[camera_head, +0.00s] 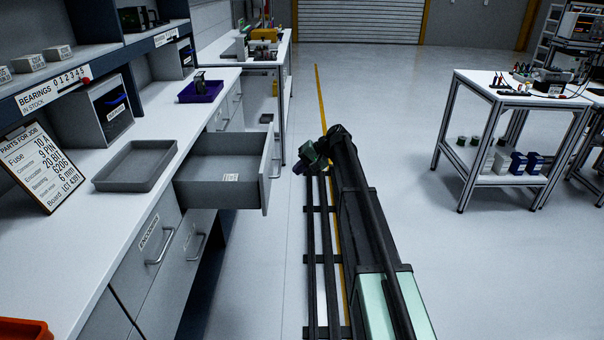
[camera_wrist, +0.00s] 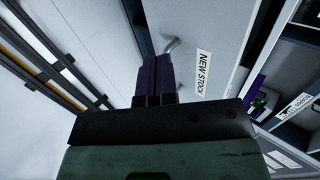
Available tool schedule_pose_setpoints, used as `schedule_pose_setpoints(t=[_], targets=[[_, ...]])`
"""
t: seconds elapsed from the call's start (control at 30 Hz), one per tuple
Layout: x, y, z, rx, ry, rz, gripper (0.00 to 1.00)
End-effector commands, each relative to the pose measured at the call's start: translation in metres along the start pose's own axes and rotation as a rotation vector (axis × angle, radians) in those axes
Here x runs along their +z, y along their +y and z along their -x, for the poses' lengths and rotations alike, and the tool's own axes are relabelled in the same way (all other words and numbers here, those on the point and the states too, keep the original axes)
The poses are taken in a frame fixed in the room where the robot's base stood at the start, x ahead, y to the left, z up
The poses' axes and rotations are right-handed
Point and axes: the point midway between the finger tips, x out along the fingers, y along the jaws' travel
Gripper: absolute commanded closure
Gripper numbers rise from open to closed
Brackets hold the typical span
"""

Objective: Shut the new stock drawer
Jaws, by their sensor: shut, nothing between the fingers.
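The new stock drawer (camera_head: 222,150) stands pulled out from the left bench in the head view, with a small white-labelled item (camera_head: 231,177) inside. In the wrist view its grey front (camera_wrist: 225,25) carries a "NEW STOCK" label (camera_wrist: 203,73) and a metal handle (camera_wrist: 172,45). My gripper (camera_head: 299,168) is just right of the drawer front in the head view. In the wrist view my gripper's dark purple fingers (camera_wrist: 155,62) are together and empty, their tips pointing at the front close beside the handle. I cannot tell whether they touch it.
A grey tray (camera_head: 135,165) and a purple bin (camera_head: 201,92) sit on the bench top. Below the open drawer, an "ENCODERS" drawer (camera_head: 148,235) is shut. My rail runs along the aisle. Open floor lies to the right, before a white cart (camera_head: 500,95).

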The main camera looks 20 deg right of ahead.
Motion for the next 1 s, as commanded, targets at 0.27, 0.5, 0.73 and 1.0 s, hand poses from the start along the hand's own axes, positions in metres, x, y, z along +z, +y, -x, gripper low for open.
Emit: schedule_pose_setpoints(t=[0.27,0.5,0.73,1.0], targets=[[0.0,0.007,-0.069,0.001,-0.002,0.001,1.0],[0.0,-0.022,-0.089,0.001,-0.001,0.0,1.0],[0.0,-0.027,-0.094,0.001,0.0,-0.001,1.0],[0.0,-0.026,-0.093,0.001,0.002,-0.002,1.0]])
